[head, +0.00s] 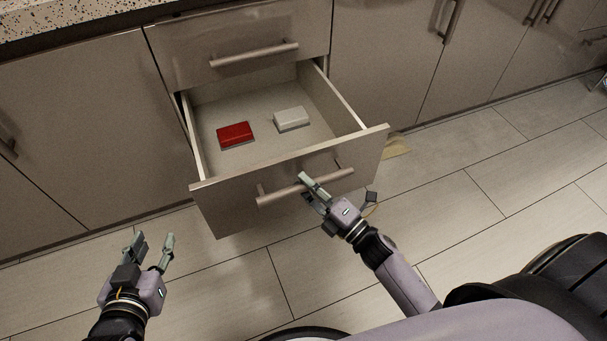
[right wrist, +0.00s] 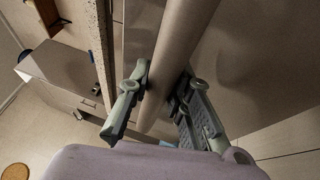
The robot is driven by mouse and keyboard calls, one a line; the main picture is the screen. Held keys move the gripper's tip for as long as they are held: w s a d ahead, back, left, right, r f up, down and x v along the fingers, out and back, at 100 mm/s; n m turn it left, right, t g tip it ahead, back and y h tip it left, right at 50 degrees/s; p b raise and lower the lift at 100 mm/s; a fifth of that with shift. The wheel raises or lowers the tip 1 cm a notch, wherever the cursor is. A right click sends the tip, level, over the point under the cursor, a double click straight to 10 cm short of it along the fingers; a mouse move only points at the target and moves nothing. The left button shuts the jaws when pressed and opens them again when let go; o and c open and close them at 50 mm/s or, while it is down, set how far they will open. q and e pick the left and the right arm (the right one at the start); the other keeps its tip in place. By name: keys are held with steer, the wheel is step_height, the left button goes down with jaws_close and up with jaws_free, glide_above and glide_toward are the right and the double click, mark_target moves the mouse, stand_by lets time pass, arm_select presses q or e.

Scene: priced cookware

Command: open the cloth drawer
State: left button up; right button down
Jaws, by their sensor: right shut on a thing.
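The drawer (head: 215,200) stands pulled well out of the cabinet in the head view. Inside it lie a red block-like item (head: 235,134) and a white one (head: 292,119), apart from each other. My right gripper (head: 315,186) is at the drawer's bar handle (head: 280,194) and shut on it. In the right wrist view the handle bar (right wrist: 180,60) runs between the two fingers (right wrist: 158,95). My left gripper (head: 152,246) is open and empty, low at the left, away from the drawer and above the floor.
A shut drawer (head: 240,40) with its own bar handle is above the open one. Shut cabinet doors (head: 75,130) stand to both sides. A speckled countertop (head: 60,20) is at the upper left. The tiled floor (head: 450,200) is mostly clear.

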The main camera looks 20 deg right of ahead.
steer(key=shift+s, duration=0.15)
steer(key=c, duration=1.4)
jaws_free()
steer(key=shift+c, duration=0.2)
steer(key=v, duration=1.2)
steer(key=shift+d, duration=0.1)
